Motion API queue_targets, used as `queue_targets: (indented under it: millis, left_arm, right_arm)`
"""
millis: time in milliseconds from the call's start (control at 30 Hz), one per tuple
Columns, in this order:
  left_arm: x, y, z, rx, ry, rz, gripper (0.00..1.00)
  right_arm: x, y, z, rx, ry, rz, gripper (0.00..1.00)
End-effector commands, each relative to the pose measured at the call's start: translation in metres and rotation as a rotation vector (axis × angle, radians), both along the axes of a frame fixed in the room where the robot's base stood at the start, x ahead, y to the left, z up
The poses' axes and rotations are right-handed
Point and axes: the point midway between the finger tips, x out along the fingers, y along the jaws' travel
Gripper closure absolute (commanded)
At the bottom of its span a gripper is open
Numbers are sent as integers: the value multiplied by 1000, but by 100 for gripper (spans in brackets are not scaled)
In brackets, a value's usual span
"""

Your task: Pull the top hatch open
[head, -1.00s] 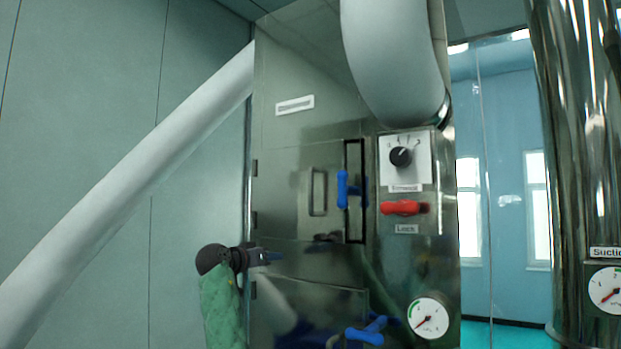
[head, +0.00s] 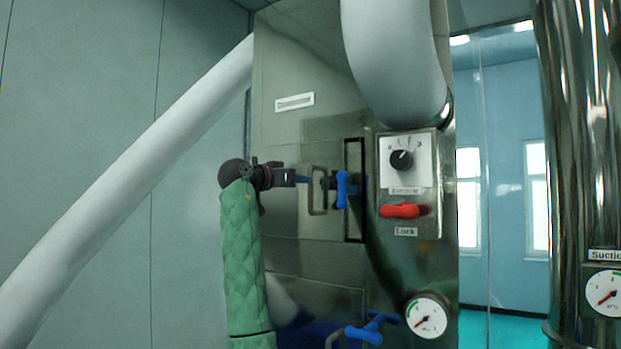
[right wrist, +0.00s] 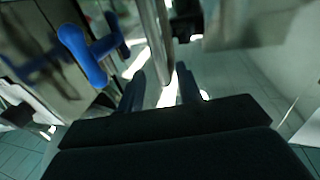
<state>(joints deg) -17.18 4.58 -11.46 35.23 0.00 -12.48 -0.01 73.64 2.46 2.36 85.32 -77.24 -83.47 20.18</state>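The top hatch (head: 280,222) is a shiny metal door on the machine's front and looks closed. Its upright metal handle (head: 317,212) stands near the right side of the door. A blue latch handle (head: 342,190) sits just right of it and hangs upright. My right gripper (head: 304,180) points right at the handle's upper part. In the right wrist view its two fingers (right wrist: 161,88) are apart, with the metal handle bar (right wrist: 153,38) ahead of and partly between them; contact is unclear. The blue latch (right wrist: 84,55) shows at the upper left there. My left gripper is not in view.
A lower hatch has its own blue latch (head: 365,330). Right of the top hatch are a black knob (head: 401,160), a red lock handle (head: 400,210) and a pressure gauge (head: 427,316). A thick white hose (head: 395,60) hangs above. A white pipe (head: 130,185) slants at left.

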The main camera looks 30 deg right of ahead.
Motion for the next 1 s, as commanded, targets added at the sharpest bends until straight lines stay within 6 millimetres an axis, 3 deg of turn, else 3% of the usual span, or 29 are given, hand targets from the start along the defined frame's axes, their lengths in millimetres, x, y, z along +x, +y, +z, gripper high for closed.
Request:
queue_targets:
  millis: [33,300,667,867,1000]
  left_arm:
    - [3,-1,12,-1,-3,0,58]
    - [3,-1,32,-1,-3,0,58]
    - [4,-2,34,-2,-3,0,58]
    - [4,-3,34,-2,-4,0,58]
    - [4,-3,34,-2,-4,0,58]
  right_arm:
    - [2,-9,5,1,2,-2,65]
    - [9,-42,2,0,3,0,65]
    - [10,-49,-1,1,1,1,65]
    - [10,-49,-1,1,1,1,100]
    - [10,-49,-1,1,1,1,100]
